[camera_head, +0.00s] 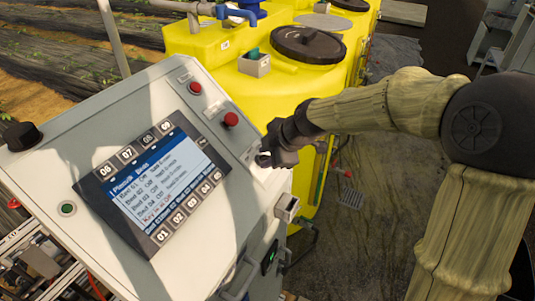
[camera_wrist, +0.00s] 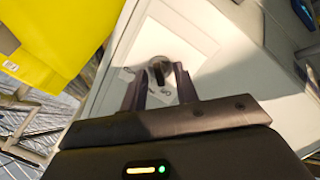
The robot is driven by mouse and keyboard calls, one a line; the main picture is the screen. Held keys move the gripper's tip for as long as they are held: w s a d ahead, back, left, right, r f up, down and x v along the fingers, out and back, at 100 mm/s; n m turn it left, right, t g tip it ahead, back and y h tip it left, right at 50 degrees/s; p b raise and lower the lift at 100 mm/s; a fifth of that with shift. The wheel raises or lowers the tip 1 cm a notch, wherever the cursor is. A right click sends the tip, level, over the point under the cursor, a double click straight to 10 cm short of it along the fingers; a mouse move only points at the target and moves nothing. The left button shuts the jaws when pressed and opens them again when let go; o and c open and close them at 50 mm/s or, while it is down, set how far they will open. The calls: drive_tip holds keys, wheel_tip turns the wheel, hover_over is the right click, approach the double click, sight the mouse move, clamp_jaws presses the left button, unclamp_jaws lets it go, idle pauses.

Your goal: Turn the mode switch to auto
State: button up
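The mode switch (camera_wrist: 160,74) is a small dark lever knob on a pale round base, set on a light label plate on the panel face. My gripper (camera_wrist: 158,84) is open in the wrist view, one finger on each side of the knob, with gaps showing between knob and fingers. The lever looks roughly upright in that view; the label marks are too small to read surely. In the head view my gripper (camera_head: 265,158) is at the right edge of the grey control panel (camera_head: 130,95), over the label plate (camera_head: 248,153), and hides the switch.
Two red buttons (camera_head: 231,119) sit above the switch area. A display with numbered keys (camera_head: 150,180) fills the panel's middle. Yellow tanks (camera_head: 235,85) stand close behind the panel.

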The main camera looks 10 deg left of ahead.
clamp_jaws()
drive_tip(key=shift+m, duration=0.3)
drive_tip(key=m+g, duration=0.1)
drive_tip(key=m, duration=0.4)
drive_tip(key=shift+w+r+m+p, duration=0.1)
drive_tip(key=shift+w+m+p, duration=0.05)
drive_tip(key=shift+m+p, duration=0.2)
drive_tip(key=m+g, duration=0.1)
drive_tip(key=m, duration=0.4)
drive_tip(key=shift+w, duration=0.1)
drive_tip(key=m+g+y, duration=0.1)
drive_tip(key=m, duration=0.4)
drive_tip(key=shift+w+d+m+p, duration=0.15)
drive_tip(key=shift+m+p, duration=0.1)
drive_tip(key=shift+p, duration=0.15)
unclamp_jaws()
